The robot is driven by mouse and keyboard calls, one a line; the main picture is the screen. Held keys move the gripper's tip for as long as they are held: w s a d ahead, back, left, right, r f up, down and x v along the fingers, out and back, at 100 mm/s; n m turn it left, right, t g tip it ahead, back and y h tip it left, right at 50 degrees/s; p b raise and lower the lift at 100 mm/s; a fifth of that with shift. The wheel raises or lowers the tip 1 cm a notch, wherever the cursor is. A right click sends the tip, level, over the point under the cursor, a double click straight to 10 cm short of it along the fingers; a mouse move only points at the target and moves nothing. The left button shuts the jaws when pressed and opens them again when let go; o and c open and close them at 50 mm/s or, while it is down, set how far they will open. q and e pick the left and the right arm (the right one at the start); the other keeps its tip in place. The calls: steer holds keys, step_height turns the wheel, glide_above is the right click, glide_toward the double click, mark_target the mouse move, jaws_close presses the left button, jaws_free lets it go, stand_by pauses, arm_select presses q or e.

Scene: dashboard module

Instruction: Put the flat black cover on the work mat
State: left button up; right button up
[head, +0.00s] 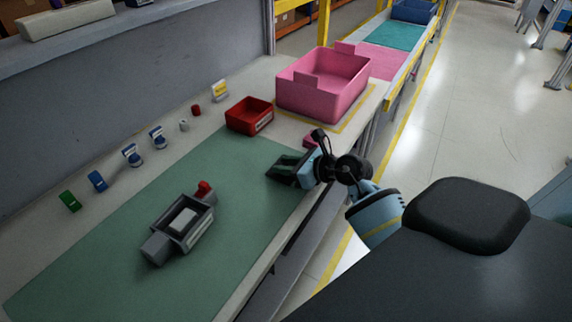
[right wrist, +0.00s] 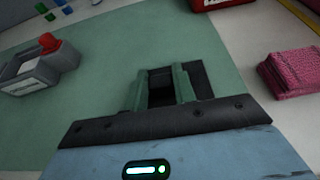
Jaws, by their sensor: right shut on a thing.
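The flat black cover (right wrist: 200,76) is in my right gripper (head: 286,168), partly hidden by the fingers. In the right wrist view the gripper (right wrist: 162,88) is shut on it, and dark parts show between and beside the fingers. The gripper is over or at the right edge of the green work mat (head: 100,250); I cannot tell whether the cover touches the mat. The mat also fills the middle of the right wrist view (right wrist: 105,70). My left gripper is not in view.
A grey fixture (head: 163,229) with a red knob (head: 204,188) stands on the mat. A red bin (head: 248,120), a large pink bin (head: 315,97) and a small pink item (right wrist: 290,74) are beyond it. Small coloured parts line the left side. The mat's near part is clear.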

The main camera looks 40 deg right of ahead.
steer(key=shift+f, duration=0.1)
steer(key=o, duration=0.5)
steer(key=shift+f, duration=0.1)
steer(key=o, duration=0.4)
steer(key=shift+o, duration=0.2)
steer(key=shift+r, duration=0.25)
steer(key=v, duration=1.2)
steer(key=shift+d, duration=0.1)
